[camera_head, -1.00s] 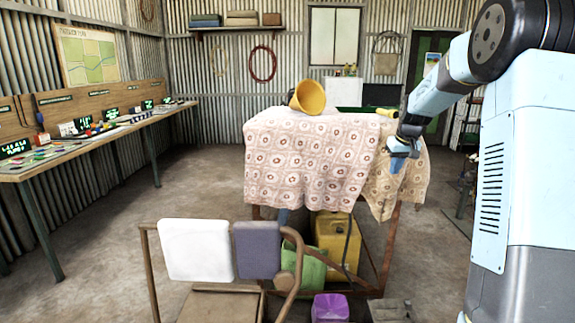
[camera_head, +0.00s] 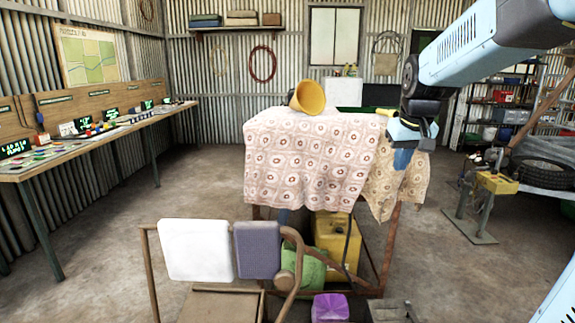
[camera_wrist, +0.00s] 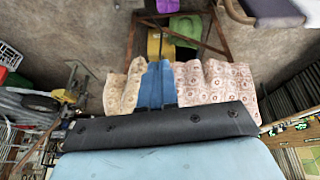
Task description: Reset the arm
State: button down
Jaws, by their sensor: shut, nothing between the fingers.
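My gripper (camera_head: 403,158) hangs at the end of my arm at the right in the head view, fingers pointing down. It is in front of the right part of the cloth-covered table (camera_head: 310,160). In the wrist view my blue fingers (camera_wrist: 156,88) are together with nothing between them, against the patterned cloth (camera_wrist: 205,82). I cannot tell whether they touch the cloth.
A yellow bucket (camera_head: 308,97) lies tipped on the table. A chair (camera_head: 195,250) stands in front, with a yellow can (camera_head: 332,236) and a purple item (camera_head: 330,308) low down. A workbench (camera_head: 90,143) runs along the left wall. Shelves (camera_head: 505,105) and a stand (camera_head: 488,205) are right. Floor on the left is clear.

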jog(key=s+a+f, duration=0.1)
jog(key=s, duration=0.9)
jog(key=s+a+f+t, duration=0.1)
jog(key=s+a+f, duration=0.1)
jog(key=s, duration=0.9)
jog(key=shift+s+f+m, duration=0.15)
jog(key=shift+m, duration=0.25)
